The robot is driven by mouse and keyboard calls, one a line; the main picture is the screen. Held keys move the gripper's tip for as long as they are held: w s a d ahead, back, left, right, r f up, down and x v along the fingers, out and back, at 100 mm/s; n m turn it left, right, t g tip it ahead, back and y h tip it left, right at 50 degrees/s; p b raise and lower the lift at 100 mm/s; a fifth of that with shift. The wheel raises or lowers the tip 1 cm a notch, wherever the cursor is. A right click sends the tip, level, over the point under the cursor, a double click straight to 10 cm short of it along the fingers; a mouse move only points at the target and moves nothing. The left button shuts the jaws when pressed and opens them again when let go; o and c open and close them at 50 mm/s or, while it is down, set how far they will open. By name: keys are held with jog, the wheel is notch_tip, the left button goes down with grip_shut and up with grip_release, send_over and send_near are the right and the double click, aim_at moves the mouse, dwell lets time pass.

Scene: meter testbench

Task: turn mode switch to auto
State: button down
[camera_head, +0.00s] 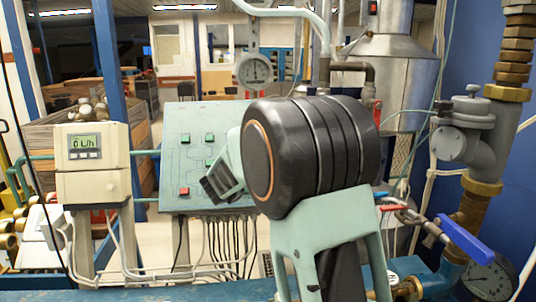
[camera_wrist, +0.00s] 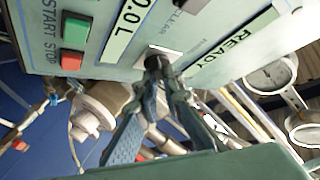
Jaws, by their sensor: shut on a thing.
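The green control panel (camera_head: 190,130) stands left of centre in the head view, with my arm partly in front of its right side. The wrist view shows the panel face (camera_wrist: 190,25) close up and tilted, with START, STOP and READY labels. The mode switch (camera_wrist: 153,60) is a small dark knob at the panel's lower edge in that view. My gripper (camera_wrist: 160,75) has its blue fingers drawn together on this knob. The fingers cover most of it, so its pointing direction cannot be told. In the head view my arm hides the switch and fingertips.
A red button (camera_wrist: 73,60) and a green button (camera_wrist: 75,30) sit beside the switch. A meter box with a display (camera_head: 85,145) stands left of the panel. Pipes with a blue-handled valve (camera_head: 465,240) are at right. A round gauge (camera_head: 255,70) is behind.

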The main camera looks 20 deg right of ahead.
jog(key=shift+r, duration=0.1)
jog(key=c, duration=2.1)
grip_release()
jog(key=v, duration=1.2)
